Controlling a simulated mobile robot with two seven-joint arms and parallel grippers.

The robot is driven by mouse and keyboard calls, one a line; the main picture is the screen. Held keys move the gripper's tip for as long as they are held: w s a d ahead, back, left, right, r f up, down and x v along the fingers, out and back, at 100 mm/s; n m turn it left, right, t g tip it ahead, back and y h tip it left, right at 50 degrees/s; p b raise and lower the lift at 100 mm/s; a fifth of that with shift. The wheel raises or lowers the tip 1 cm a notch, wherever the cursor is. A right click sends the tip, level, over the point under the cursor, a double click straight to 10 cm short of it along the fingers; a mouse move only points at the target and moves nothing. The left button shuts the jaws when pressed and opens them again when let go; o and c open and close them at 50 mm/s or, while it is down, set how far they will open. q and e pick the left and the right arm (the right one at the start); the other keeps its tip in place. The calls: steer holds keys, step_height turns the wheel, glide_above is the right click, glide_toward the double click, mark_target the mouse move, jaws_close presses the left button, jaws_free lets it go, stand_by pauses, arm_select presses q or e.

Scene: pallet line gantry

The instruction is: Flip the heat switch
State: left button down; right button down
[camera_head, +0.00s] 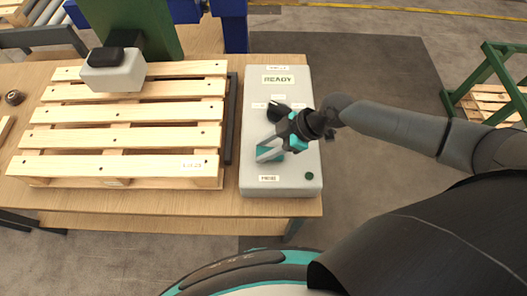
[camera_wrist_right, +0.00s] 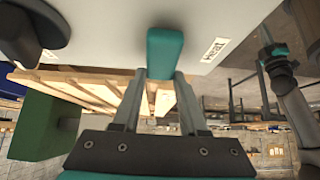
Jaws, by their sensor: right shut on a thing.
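The heat switch is a teal lever (camera_wrist_right: 165,50) on the pale grey control panel (camera_head: 256,95); a label reading "Heat" (camera_wrist_right: 216,49) sits beside it in the right wrist view. My right gripper (camera_head: 268,152) reaches down over the front half of the panel in the head view. In the right wrist view its two fingers (camera_wrist_right: 160,85) are shut on the teal lever, one on each side. The gripper largely hides the lever in the head view. My left gripper is in neither view.
A black knob (camera_head: 277,112) stands on the panel behind my gripper, below a "READY" label (camera_head: 278,80). A dark green button (camera_head: 309,176) is at the front right. A wooden pallet (camera_head: 130,140) lies on the table to the left, with a grey-white gantry head (camera_head: 115,75) above it.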

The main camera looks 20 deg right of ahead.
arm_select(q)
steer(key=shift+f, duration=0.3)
arm_select(e)
steer(key=shift+c, duration=2.2)
jaws_free()
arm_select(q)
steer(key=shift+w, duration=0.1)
arm_select(e)
steer(key=shift+d, duration=0.1)
steer(key=v, duration=1.5)
steer(key=shift+d, duration=0.2)
steer(key=shift+f, duration=0.1)
